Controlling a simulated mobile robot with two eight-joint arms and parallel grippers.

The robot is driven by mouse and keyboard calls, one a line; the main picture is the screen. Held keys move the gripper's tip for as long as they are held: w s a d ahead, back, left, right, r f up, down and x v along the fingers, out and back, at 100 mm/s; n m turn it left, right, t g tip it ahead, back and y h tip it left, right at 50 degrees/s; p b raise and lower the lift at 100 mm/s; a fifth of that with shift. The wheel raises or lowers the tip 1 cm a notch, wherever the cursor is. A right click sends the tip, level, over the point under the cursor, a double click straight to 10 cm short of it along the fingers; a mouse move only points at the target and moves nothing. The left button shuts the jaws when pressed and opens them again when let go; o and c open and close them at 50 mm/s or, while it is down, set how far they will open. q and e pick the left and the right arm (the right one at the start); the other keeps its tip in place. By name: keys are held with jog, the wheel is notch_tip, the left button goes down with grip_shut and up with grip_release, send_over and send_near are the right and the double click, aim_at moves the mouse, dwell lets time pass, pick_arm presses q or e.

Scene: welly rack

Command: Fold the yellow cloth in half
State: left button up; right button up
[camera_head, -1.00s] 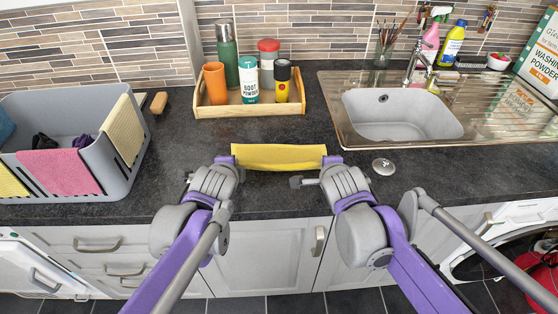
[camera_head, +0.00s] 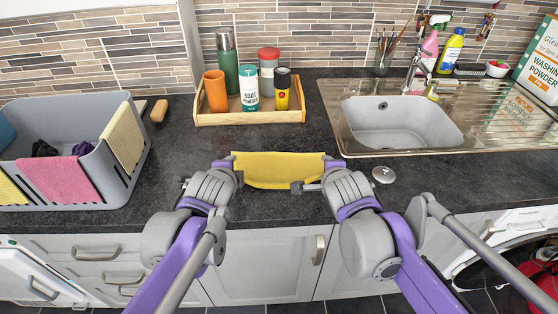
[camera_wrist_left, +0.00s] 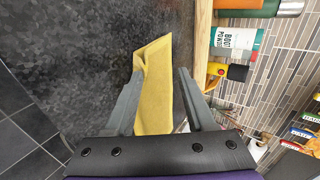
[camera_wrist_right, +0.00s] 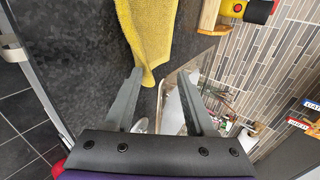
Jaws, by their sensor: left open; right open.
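The yellow cloth (camera_head: 276,171) is on the dark worktop between my two grippers, its long edge running left to right and its front edge sagging. My left gripper (camera_head: 229,164) is open at the cloth's left end. In the left wrist view the cloth (camera_wrist_left: 156,97) passes between the spread fingers (camera_wrist_left: 160,74), with a turned-over corner at its tip. My right gripper (camera_head: 328,166) is open at the right end. In the right wrist view the cloth's corner (camera_wrist_right: 147,45) lies between the fingers (camera_wrist_right: 159,74), closer to the left finger. I cannot tell whether the layers are aligned.
A wooden tray (camera_head: 250,118) with bottles and cups stands behind the cloth. A sink (camera_head: 400,120) is at the back right, with a small metal disc (camera_head: 383,175) in front. A grey basket (camera_head: 128,180) with cloths stands at the left. The worktop between basket and left gripper is clear.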

pick_arm(q)
jog(key=s+r, duration=0.5)
jog(key=r, duration=0.2)
jog(key=shift+s, duration=0.15)
pick_arm(e)
jog(key=s+r, duration=0.5)
jog(key=r, duration=0.2)
jog(key=shift+s, duration=0.15)
pick_arm(q)
jog(key=shift+f, duration=0.1)
pick_arm(e)
jog(key=shift+f, duration=0.1)
